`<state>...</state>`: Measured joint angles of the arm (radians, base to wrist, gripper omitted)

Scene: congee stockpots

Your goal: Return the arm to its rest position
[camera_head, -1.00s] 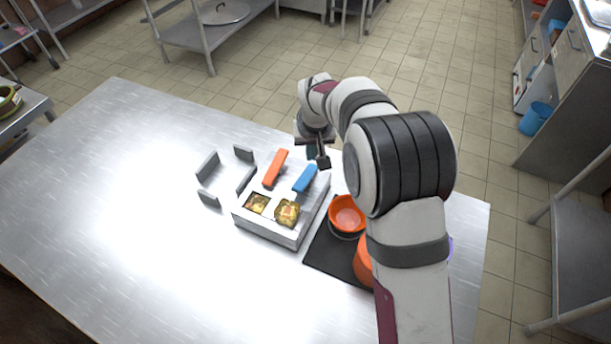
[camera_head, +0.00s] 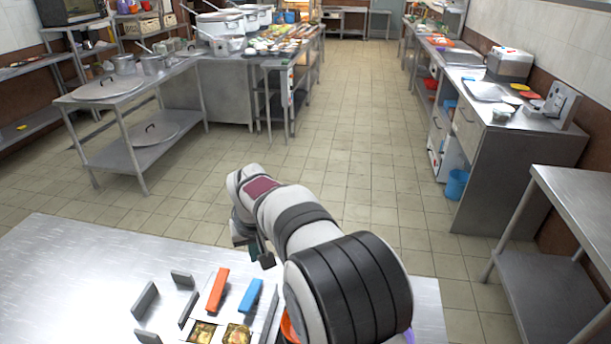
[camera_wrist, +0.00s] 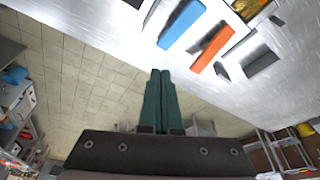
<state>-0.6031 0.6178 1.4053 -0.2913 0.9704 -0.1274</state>
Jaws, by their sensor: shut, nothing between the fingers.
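My gripper (camera_head: 258,254) hangs above the far edge of the steel table (camera_head: 60,270), empty. In the wrist view its two green fingers (camera_wrist: 160,75) lie together, shut, with nothing between them. The orange handle (camera_head: 218,290) and the blue handle (camera_head: 251,296) lie on the near side of my gripper, apart from it. In the wrist view the blue handle (camera_wrist: 182,25) and the orange handle (camera_wrist: 211,47) show beyond the fingertips. Most of my lower arm is out of the head view.
Two food-filled compartments (camera_head: 237,334) sit at the bottom edge, beside grey upright plates (camera_head: 145,299). An orange bowl (camera_head: 288,329) is mostly hidden by my arm. Open tiled floor (camera_head: 330,150) lies beyond the table. A side bench (camera_head: 570,190) stands at right.

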